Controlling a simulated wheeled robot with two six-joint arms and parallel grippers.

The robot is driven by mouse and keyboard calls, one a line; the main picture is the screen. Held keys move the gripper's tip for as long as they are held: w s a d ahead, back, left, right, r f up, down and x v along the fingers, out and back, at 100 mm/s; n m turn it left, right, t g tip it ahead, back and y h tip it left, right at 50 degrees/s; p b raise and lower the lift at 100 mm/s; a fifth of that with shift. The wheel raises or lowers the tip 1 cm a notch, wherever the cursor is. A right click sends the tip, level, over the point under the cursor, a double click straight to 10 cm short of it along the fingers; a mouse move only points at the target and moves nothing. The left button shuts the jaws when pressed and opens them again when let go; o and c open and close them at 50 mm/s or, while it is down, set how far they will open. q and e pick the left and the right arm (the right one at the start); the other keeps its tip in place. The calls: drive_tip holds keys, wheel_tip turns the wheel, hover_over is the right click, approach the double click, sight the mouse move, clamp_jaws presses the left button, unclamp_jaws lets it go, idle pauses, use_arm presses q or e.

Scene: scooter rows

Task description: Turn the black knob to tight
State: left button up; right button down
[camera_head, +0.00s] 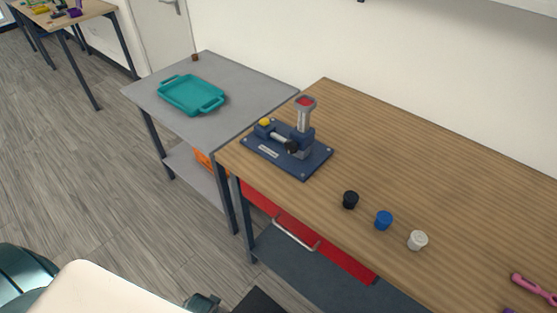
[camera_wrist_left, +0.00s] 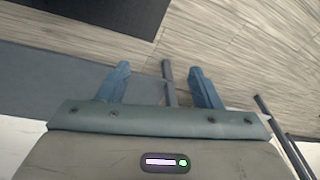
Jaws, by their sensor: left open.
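A black knob (camera_head: 290,147) sits on the front of a dark blue fixture (camera_head: 309,170) at the left end of the wooden table. The fixture also carries a yellow part, a metal rod and an upright column with a red top. A separate black knob-like piece (camera_head: 350,200) stands on the table to the right of the fixture. Any tight marking is too small to read. My left gripper (camera_wrist_left: 160,75) is open and empty in the left wrist view, over the floor and apart from the fixture. My right gripper is not in view.
A blue piece (camera_head: 384,220) and a white piece (camera_head: 418,240) stand along the wooden table (camera_head: 440,165). A pink tool (camera_head: 533,288) lies at right. A teal tray (camera_head: 191,95) is on the grey table (camera_head: 150,90). A red drawer (camera_head: 340,250) is under the wooden table.

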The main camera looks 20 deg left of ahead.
use_arm(q)
drive_tip(key=w+d+r+n+t+h, duration=0.1)
drive_tip(key=w+d+r, duration=0.1)
drive_tip(key=r, duration=0.7)
drive_tip(key=w+d+r+n+t, duration=0.1)
drive_tip(key=w+r, duration=0.1)
drive_tip(key=r, duration=0.8)
drive_tip(key=w+d+r+t+h, duration=0.1)
drive_tip(key=w+d+r, duration=0.1)
drive_tip(key=r, duration=0.7)
drive_tip(key=n+t+h, duration=0.6)
drive_tip(key=n+t, duration=0.2)
drive_tip(key=n, duration=1.1)
approach(289, 150)
drive_tip(key=s+d+f, duration=0.4)
drive_tip(key=s+f, duration=0.1)
drive_tip(key=s, duration=0.3)
drive_tip(key=w+a+r+n+t, duration=0.35)
drive_tip(key=w+n, duration=0.25)
drive_tip(key=n, duration=0.4)
drive_tip(key=shift+y, duration=0.4)
drive_tip(key=x, duration=0.3)
drive_tip(key=p+x, duration=0.1)
drive_tip(key=x, duration=0.2)
drive_tip(key=f+p+x, duration=0.1)
drive_tip(key=x, duration=0.3)
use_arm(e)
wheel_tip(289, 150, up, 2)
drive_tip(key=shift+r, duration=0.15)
